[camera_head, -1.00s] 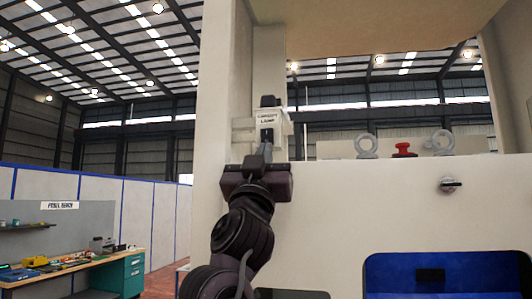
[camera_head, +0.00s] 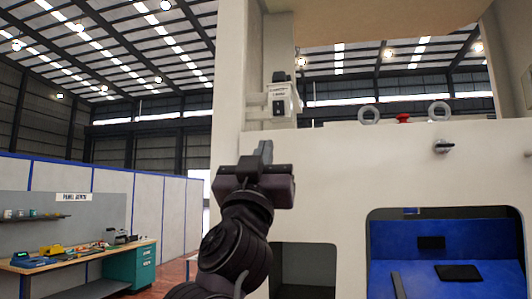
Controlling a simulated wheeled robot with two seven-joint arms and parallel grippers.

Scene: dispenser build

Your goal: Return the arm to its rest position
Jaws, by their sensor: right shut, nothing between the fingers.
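My right gripper (camera_head: 264,150) is dark and points up and away from me in front of the large off-white machine (camera_head: 335,180). Its fingers are shut with nothing between them. Its tips are below a small labelled box (camera_head: 281,102) on the machine's left post, with a visible gap in the picture. My right arm comes up from the bottom of the view. My left gripper is not in view.
The machine has a blue recess (camera_head: 390,240), a dark opening (camera_head: 305,265), a red button (camera_head: 403,118), two grey rings and a keyed knob (camera_head: 442,146). A workbench (camera_head: 90,262) with tools stands at left before white partition panels (camera_head: 105,182).

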